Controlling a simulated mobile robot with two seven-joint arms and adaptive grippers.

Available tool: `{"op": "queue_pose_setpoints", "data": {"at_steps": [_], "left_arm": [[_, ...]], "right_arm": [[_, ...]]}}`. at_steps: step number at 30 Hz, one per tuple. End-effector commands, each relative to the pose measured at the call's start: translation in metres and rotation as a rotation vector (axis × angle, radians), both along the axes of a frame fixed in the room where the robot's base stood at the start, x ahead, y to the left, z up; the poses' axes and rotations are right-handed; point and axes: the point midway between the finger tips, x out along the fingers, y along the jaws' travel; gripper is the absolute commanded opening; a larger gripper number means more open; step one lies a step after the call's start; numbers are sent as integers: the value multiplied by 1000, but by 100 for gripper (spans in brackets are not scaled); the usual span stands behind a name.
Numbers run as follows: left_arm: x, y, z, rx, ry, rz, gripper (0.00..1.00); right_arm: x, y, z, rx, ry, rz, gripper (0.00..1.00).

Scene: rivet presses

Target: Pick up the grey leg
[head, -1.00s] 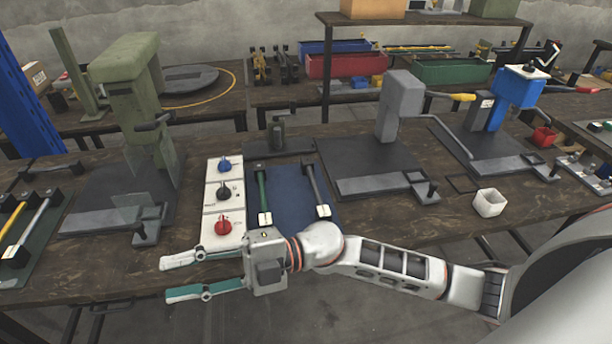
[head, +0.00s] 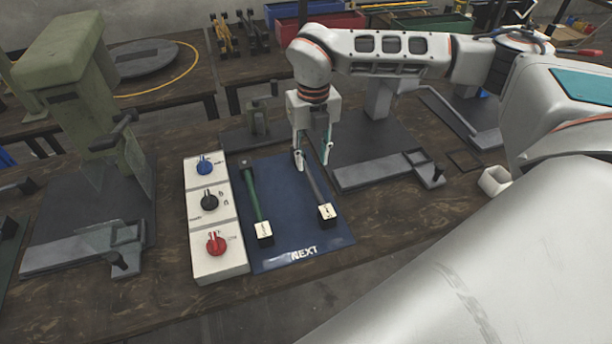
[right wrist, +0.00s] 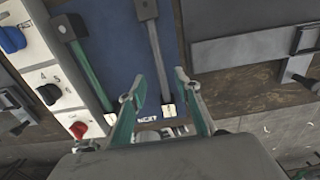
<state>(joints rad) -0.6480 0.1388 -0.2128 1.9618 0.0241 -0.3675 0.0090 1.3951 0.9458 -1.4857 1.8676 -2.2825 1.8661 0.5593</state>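The grey leg (head: 316,188) is a thin grey bar lying on the right part of the blue mat (head: 285,216), with a pale-labelled block at its near end. My right gripper (head: 314,157) points down over the leg's far part and hides it there. In the right wrist view the open fingers (right wrist: 159,88) stand apart on either side of the grey leg (right wrist: 157,62), above it and not gripping it. The exact height above the leg is hard to tell. My left gripper is not in view.
A green leg (head: 252,195) lies on the same mat, to the left. A white panel (head: 215,225) with blue, black and red knobs stands beside the mat. Green (head: 75,95) and grey presses flank the mat; a white open box (head: 494,181) is at right.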

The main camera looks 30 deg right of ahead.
Motion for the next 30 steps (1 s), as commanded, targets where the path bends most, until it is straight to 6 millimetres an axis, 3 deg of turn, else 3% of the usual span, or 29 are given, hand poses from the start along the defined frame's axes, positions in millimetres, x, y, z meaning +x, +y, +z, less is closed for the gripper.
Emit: {"op": "queue_pose_setpoints", "data": {"at_steps": [18,27,28,30], "left_arm": [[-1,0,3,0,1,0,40],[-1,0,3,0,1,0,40],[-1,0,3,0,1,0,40],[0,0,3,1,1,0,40]], "right_arm": [[1,1,-70,-4,0,-2,33],[2,1,-76,-4,-1,-2,33],[2,1,-76,-4,-1,-2,30],[1,1,-76,-4,-1,-2,12]]}}
